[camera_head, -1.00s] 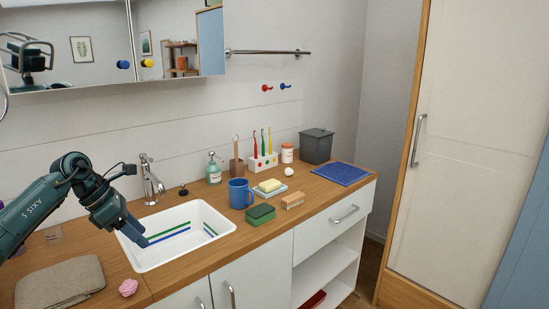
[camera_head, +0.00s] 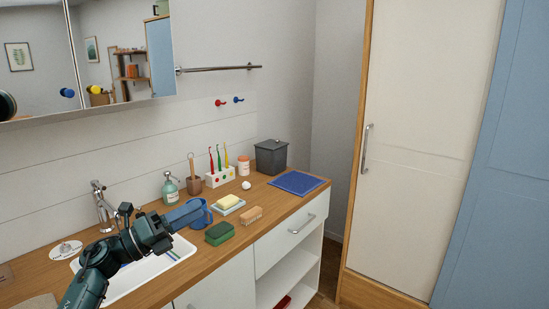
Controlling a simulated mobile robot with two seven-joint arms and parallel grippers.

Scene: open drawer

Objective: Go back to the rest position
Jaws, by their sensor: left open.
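My left gripper (camera_head: 188,214) reaches in from the lower left, over the white sink (camera_head: 133,281). Its fingers point right and are open; they look empty. They overlap the blue mug (camera_head: 206,216) in the picture and hide part of it; I cannot tell whether they touch it. My right gripper is out of view.
A green sponge (camera_head: 219,234), a wooden brush (camera_head: 251,215) and a soap dish (camera_head: 228,208) lie on the wooden counter (camera_head: 193,263). A soap bottle (camera_head: 170,190) and a faucet (camera_head: 102,207) stand behind. The drawer (camera_head: 290,235) below looks shut. A tall cabinet (camera_head: 410,150) stands right.

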